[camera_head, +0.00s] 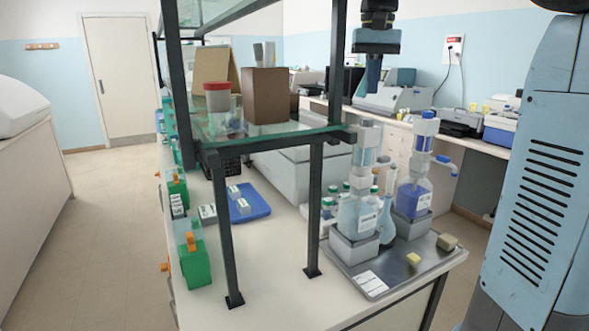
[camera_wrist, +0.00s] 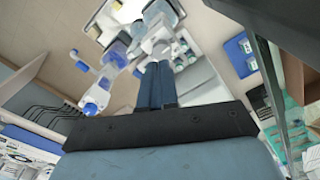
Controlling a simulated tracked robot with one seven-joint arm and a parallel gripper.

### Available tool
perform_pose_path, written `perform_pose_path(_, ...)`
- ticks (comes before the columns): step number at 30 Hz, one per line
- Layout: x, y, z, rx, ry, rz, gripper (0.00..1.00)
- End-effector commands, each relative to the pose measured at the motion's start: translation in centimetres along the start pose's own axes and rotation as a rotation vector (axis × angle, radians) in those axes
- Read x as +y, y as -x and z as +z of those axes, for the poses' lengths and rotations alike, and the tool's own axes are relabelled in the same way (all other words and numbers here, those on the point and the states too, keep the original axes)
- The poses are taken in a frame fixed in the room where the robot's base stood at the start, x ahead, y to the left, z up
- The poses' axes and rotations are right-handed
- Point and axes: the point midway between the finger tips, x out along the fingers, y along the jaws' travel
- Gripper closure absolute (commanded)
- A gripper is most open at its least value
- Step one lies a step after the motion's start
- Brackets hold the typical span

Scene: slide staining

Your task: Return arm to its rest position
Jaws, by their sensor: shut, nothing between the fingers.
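My gripper (camera_head: 373,88) hangs pointing down at the upper middle of the head view, with its blue fingers together and nothing between them. The same shut fingers of my gripper (camera_wrist: 157,75) show in the middle of the wrist view. It is in the air and appears above the left dispenser bottle (camera_head: 357,213) in the head view; a gap shows between them. A second dispenser bottle (camera_head: 411,196) with blue liquid stands to its right. My large light-blue arm link (camera_head: 535,170) fills the right edge of the head view.
Both bottles stand on a grey metal tray (camera_head: 397,283) at the bench corner. A dark-framed shelf (camera_head: 227,220) with a glass board rises left of my gripper, carrying a brown box (camera_head: 266,95) and a red-lidded jar (camera_head: 217,96). A blue tray (camera_head: 248,205) lies beneath it.

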Motion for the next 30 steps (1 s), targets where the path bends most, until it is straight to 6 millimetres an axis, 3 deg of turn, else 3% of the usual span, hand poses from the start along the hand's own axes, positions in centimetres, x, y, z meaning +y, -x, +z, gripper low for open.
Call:
perform_pose_path(14, 1.7, -5.0, 10.5, 0.191, 0.050, -0.019, 1.00)
perform_pose_path(30, 3.5, -15.0, 21.4, 0.411, 0.108, -0.029, 1.00)
